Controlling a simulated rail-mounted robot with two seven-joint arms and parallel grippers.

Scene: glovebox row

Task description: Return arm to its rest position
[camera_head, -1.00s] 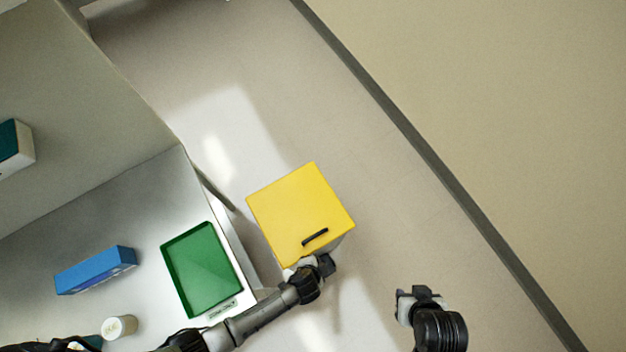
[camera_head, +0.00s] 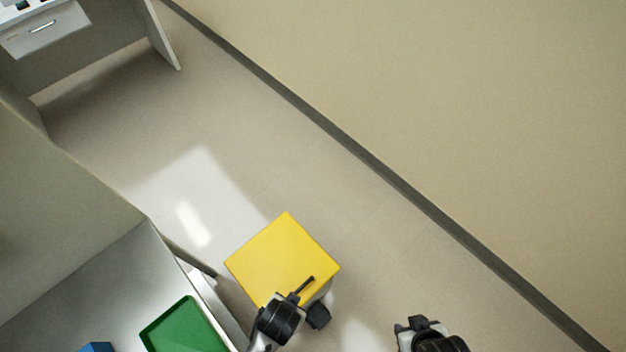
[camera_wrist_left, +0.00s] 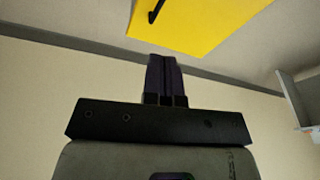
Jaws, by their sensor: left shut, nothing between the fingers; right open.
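My left gripper (camera_wrist_left: 164,62) is shut and empty in the left wrist view, its dark fingers side by side. In the head view the left arm comes up from the bottom edge, with its gripper (camera_head: 318,316) at the near side of a yellow-topped bin (camera_head: 282,256). The bin's yellow top and black handle also show in the left wrist view (camera_wrist_left: 195,28), beyond the fingertips. I cannot tell the exact gap between gripper and bin. My right gripper (camera_head: 416,323) is open and empty over the floor at the bottom right, apart from the bin.
A green tray (camera_head: 186,329) lies on the grey worktop (camera_head: 95,285) at the lower left, with part of a blue box (camera_head: 97,347) near it. A desk with a drawer (camera_head: 45,28) stands top left. A wall (camera_head: 480,110) runs along the right. The floor between is clear.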

